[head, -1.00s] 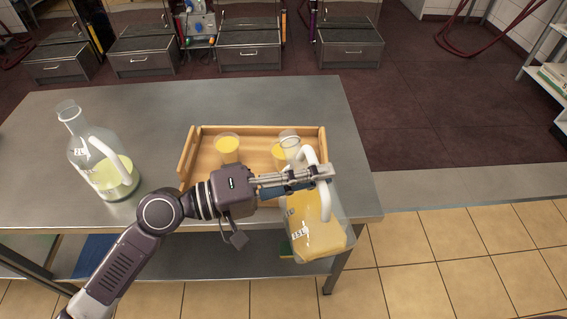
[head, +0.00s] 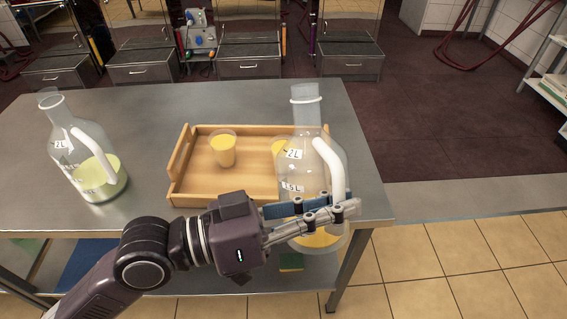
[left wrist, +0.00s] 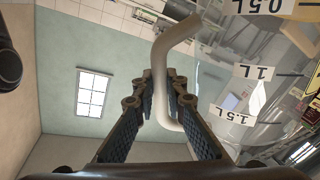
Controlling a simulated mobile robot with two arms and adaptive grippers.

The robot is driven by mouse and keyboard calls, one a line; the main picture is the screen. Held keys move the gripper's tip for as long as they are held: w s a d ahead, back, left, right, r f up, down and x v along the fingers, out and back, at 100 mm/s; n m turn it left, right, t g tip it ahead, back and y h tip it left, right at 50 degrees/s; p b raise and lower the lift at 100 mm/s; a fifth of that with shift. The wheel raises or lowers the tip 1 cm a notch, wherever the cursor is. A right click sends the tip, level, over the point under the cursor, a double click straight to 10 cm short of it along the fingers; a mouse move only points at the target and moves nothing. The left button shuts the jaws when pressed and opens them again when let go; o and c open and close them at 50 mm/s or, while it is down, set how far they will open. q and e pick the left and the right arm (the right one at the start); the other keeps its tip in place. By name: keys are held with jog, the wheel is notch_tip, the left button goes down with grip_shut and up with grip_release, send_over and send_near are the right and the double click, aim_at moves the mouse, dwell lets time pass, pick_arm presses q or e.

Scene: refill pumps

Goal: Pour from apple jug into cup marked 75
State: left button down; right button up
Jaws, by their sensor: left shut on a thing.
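My left gripper (head: 338,208) is shut on the white handle of a clear jug (head: 298,172) with yellow-orange liquid low in it. The jug stands upright in the air at the tray's front right corner. The handle (left wrist: 164,85) runs between my fingers in the left wrist view, with the jug's volume marks beside it. A cup (head: 222,152) of yellow-orange liquid stands in the tray. A second such cup (head: 279,147) is partly hidden behind the held jug. No number on either cup is readable. My right gripper is out of view.
A wooden tray (head: 178,160) sits on the steel table (head: 150,110). Another clear jug (head: 75,150), with pale green-yellow liquid, stands at the table's left. The table behind the tray is clear. The held jug overhangs the front edge.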

pick_arm(q)
jog(key=shift+r, duration=0.1)
jog(key=shift+s+d+r+m, duration=0.1)
jog(key=shift+s+r+m, duration=0.05)
jog(key=shift+s+m, duration=0.25)
jog(key=s+m+p, duration=0.1)
jog(key=p, duration=0.1)
jog(key=s+r+m+p, duration=0.1)
jog(key=s+d+m+p, duration=0.1)
jog(key=s+m+p, duration=0.1)
jog(key=shift+s+r+p, duration=0.1)
jog(key=shift+r+p, duration=0.25)
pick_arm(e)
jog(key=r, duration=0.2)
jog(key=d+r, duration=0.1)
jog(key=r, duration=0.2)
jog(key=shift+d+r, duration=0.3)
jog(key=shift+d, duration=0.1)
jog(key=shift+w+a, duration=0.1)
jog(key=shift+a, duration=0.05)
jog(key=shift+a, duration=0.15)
